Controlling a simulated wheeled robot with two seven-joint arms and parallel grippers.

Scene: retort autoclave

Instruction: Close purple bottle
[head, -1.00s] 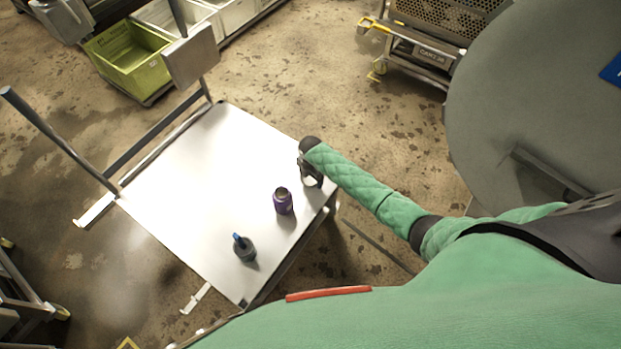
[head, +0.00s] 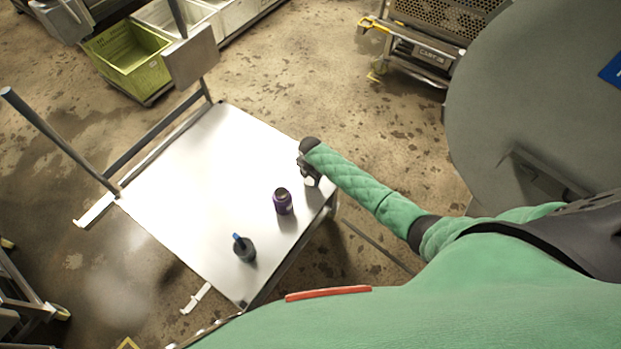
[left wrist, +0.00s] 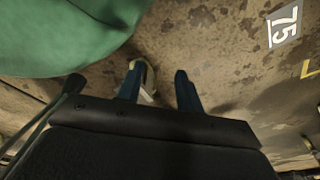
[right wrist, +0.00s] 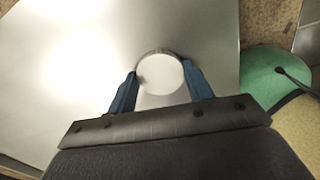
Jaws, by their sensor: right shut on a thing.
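The purple bottle (head: 283,202) stands upright on the white table, and its top shows a dark opening with no lid on it. My right gripper (head: 310,182) is at the table's right edge, up and to the right of the bottle. In the right wrist view my right gripper (right wrist: 161,88) is shut on a round white lid (right wrist: 160,74), with one finger at each side of it. My left gripper (left wrist: 160,85) shows only in the left wrist view. Its fingers are apart with nothing between them, over the floor.
A dark bottle with a blue top (head: 244,248) stands on the white table (head: 180,180) near its front corner. The table's far left part is clear. A green crate (head: 128,60) and a metal cart (head: 432,52) stand on the floor beyond.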

